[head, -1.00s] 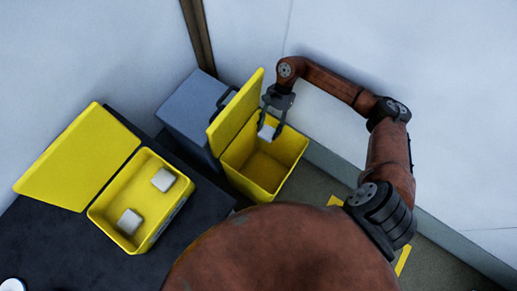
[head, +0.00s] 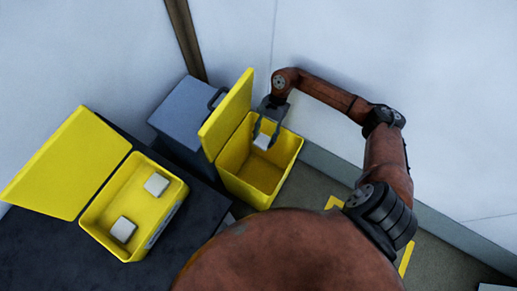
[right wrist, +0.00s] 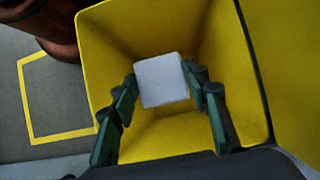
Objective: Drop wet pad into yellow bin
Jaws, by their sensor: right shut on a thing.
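A white square pad (head: 262,141) is between the fingers of my right gripper (head: 268,132), which is shut on it. The pad is over the mouth of the open yellow bin (head: 283,172), near its back side. In the right wrist view the pad (right wrist: 161,80) shows against the inside of the yellow bin (right wrist: 105,50), with the gripper fingers (right wrist: 163,110) on either side. The bin's lid (head: 227,112) stands up on its left. The bin floor that shows is empty. My left gripper is not in view.
A shallow yellow box (head: 168,222) with its lid (head: 68,165) open sits on the dark table (head: 60,250). It holds two whitish pads (head: 157,185) (head: 123,229). A grey container (head: 187,108) stands left of the bin. White walls are close behind.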

